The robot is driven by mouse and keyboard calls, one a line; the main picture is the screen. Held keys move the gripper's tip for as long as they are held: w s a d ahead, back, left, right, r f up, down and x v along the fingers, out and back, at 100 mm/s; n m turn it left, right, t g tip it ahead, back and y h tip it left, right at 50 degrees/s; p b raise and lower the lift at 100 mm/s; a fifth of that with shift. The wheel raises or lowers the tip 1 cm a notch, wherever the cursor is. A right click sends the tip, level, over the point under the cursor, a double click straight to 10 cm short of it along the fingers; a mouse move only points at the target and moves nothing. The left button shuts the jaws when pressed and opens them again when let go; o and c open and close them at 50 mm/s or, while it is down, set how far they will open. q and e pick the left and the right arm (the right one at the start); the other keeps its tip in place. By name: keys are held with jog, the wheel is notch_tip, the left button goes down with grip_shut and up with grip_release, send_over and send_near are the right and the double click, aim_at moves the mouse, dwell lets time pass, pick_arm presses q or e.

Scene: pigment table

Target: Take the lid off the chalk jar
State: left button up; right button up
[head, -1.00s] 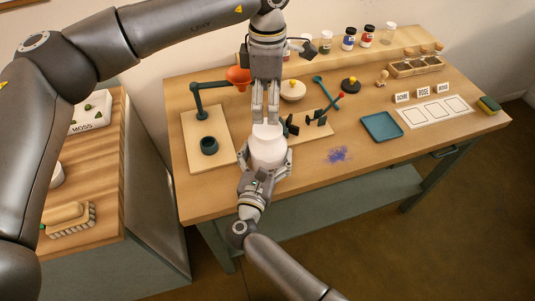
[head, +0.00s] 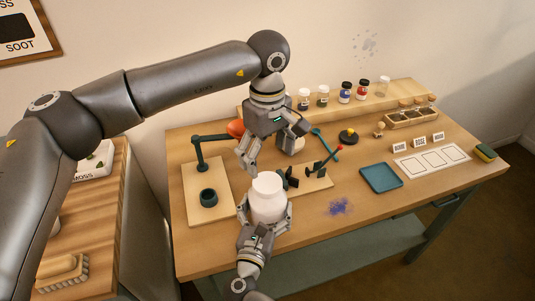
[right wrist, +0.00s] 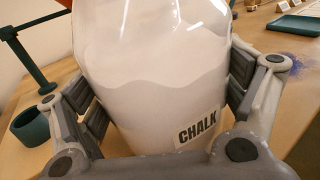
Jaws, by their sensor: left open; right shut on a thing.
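The chalk jar (head: 268,203) is white and upright at the table's front edge. In the right wrist view its body (right wrist: 155,85) fills the middle, with a CHALK label low on its right. My right gripper (head: 265,218) is shut on the jar's body, one finger on each side. The jar's top shows as a pale, smooth round surface in the head view; I cannot tell lid from jar there. My left gripper (head: 249,162) is open, tilted, just above and left of the jar top, apart from it. I see no lid in it.
A lamp stand board (head: 222,210) with a dark cup (head: 208,197) stands left of the jar. A dark clamp-like stand (head: 290,177) is close on its right. A blue tray (head: 381,179) and a purple powder patch (head: 339,207) lie further right. Bottles stand behind.

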aim_at(268, 182)
pick_arm(q)
jog(key=m, duration=1.3)
jog(key=shift+f, duration=4.05)
jog(key=shift+c, duration=0.4)
